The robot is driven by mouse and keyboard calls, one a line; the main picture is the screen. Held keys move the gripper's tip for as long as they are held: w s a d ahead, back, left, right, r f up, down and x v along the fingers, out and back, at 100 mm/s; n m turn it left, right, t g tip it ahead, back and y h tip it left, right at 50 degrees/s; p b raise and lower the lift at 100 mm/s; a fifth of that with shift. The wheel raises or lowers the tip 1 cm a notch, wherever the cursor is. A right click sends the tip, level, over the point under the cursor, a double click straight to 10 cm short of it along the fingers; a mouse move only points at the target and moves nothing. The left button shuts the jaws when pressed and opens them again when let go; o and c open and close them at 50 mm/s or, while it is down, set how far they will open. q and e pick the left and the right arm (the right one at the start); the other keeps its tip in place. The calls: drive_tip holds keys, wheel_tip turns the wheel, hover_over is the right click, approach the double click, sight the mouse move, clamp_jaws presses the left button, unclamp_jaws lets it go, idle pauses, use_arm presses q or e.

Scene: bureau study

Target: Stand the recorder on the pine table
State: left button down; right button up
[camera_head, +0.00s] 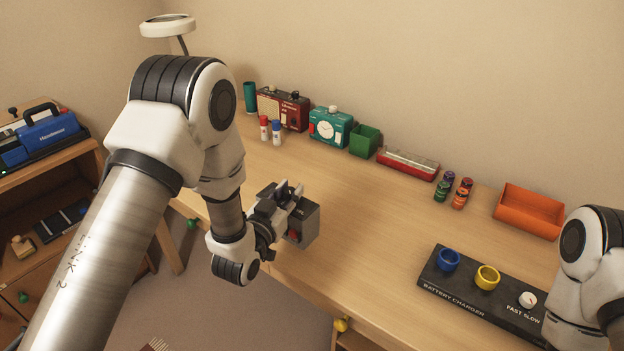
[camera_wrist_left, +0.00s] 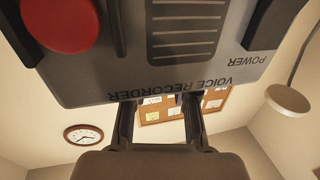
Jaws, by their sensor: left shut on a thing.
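The recorder (camera_head: 309,226) is a dark grey box with a red button. My left gripper (camera_head: 287,200) is shut on it, over the front left part of the pine table (camera_head: 365,215). I cannot tell if the recorder touches the tabletop. In the left wrist view the recorder (camera_wrist_left: 185,75) fills the upper part, with a red button, slotted grille and upside-down "VOICE RECORDER" lettering. The left gripper's fingers (camera_wrist_left: 160,115) reach up to its lettered edge. My right arm shows at the right edge, its gripper out of view.
Along the back stand a red radio (camera_head: 283,108), teal clock (camera_head: 331,126), green box (camera_head: 364,140), red tray (camera_head: 408,163), batteries (camera_head: 461,193) and orange bin (camera_head: 529,211). A black battery charger (camera_head: 470,290) lies front right. The table's middle is clear. A lower shelf unit (camera_head: 60,160) stands left.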

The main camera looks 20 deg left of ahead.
use_arm(q)
drive_tip(key=w+d+f+p, duration=0.1)
drive_tip(key=w+f, duration=0.3)
drive_tip(key=w, duration=0.5)
drive_tip(key=shift+w+d+f, duration=0.25)
drive_tip(key=shift+w+f, duration=0.05)
drive_tip(key=shift+f, duration=0.1)
drive_tip(key=c, duration=0.9)
unclamp_jaws()
drive_tip(key=s, duration=0.4)
drive_tip(key=s+a+b, duration=0.1)
drive_tip(key=s, duration=0.7)
drive_tip(key=shift+a, duration=0.25)
